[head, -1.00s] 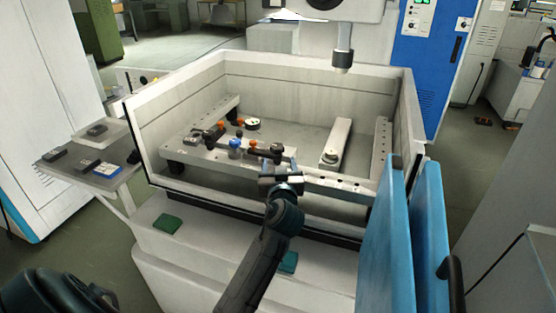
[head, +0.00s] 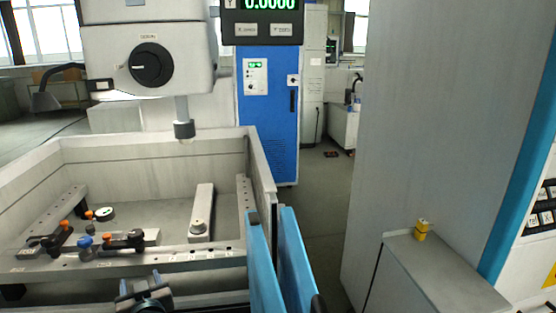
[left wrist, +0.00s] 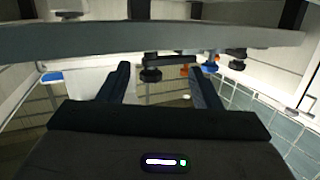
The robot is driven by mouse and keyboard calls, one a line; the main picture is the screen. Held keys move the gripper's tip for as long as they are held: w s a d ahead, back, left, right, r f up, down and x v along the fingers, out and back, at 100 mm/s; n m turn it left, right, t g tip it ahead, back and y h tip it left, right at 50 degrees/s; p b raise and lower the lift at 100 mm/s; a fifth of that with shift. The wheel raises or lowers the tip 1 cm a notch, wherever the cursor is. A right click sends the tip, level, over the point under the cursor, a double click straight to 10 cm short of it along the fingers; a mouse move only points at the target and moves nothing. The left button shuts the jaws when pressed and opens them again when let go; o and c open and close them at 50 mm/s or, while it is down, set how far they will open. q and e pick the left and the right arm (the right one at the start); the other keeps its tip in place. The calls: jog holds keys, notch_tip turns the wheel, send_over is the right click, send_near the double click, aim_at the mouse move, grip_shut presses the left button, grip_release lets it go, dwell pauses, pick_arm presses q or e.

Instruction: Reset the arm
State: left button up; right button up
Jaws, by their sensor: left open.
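My left gripper (head: 140,285) shows at the bottom edge of the head view, in front of the machine's work tank (head: 255,160). In the left wrist view its two dark fingers (left wrist: 162,82) stand apart, with nothing between them. A grey bar crosses the wrist view just beyond the fingertips. Most of the left arm is cut off by the lower edge of the head view. My right gripper is in neither view.
Clamps with orange and blue knobs (head: 86,242) sit on the tank's front rail. The machine head's nozzle (head: 183,118) hangs above the tank. Blue door panels (head: 290,265) stand at its right. A small yellow object (head: 422,230) sits on a grey cabinet. Floor shows between tank and cabinet.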

pick_arm(q)
jog(key=s+d+f+m+g+h, duration=0.2)
jog(key=s+f+m+g+h, duration=0.15)
jog(key=s+f, duration=0.9)
jog(key=s+d+f+m+g+h, duration=0.2)
jog(key=s+d+f+g+h, duration=0.1)
jog(key=s, duration=0.6)
jog(key=s+d+f+m+g+h, duration=0.2)
jog(key=s+d+f+g, duration=0.15)
jog(key=s, duration=0.65)
notch_tip(320, 180, down, 30)
jog(key=a+g, duration=0.1)
jog(key=a, duration=0.2)
jog(key=s+f+g, duration=0.1)
jog(key=s+f, duration=1.6)
jog(key=f, duration=0.1)
jog(key=shift+a+f, duration=0.25)
jog(key=shift+a, duration=0.2)
